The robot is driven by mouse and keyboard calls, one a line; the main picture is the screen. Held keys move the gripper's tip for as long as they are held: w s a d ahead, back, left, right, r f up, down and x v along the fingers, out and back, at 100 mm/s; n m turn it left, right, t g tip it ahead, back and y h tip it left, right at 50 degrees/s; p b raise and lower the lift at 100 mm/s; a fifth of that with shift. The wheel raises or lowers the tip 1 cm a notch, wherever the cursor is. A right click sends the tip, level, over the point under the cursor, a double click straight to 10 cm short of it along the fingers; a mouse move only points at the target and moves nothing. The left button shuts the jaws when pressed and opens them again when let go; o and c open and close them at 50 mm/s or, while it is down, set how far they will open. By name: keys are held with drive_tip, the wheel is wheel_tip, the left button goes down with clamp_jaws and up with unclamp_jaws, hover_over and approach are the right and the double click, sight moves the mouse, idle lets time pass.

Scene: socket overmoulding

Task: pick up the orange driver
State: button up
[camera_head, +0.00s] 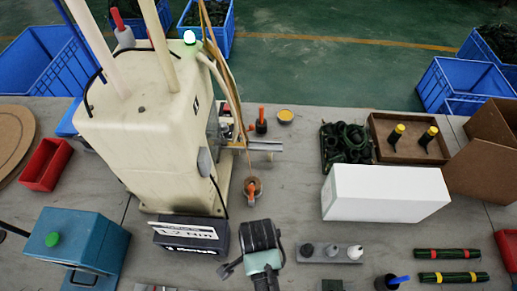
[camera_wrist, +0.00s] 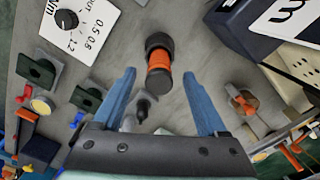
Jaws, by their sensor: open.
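The orange driver (camera_wrist: 159,79) shows in the wrist view as a short cylinder with an orange band between black ends. It appears in line with the gap between my fingers, seen nearly end-on. My gripper (camera_wrist: 158,74) is open, with one blue finger on each side of the driver and a visible gap on both sides. I cannot tell how far below the fingertips the driver is. In the head view my gripper (camera_head: 262,258) is at the bottom middle, its fingertips are not clear, and I cannot make out the driver there.
A dark box with a torque sign (camera_head: 185,236) stands left of my gripper. A grey holder (camera_head: 347,256) with small bottles is to the right. The cream machine (camera_head: 150,130) rises behind, and a white box (camera_head: 385,193) lies farther right. A knob panel (camera_wrist: 75,25) shows in the wrist view.

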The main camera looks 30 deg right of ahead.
drive_tip(key=shift+d+f+p, duration=0.15)
drive_tip(key=shift+f+p, duration=0.35)
drive_tip(key=shift+f, duration=2.25)
clamp_jaws()
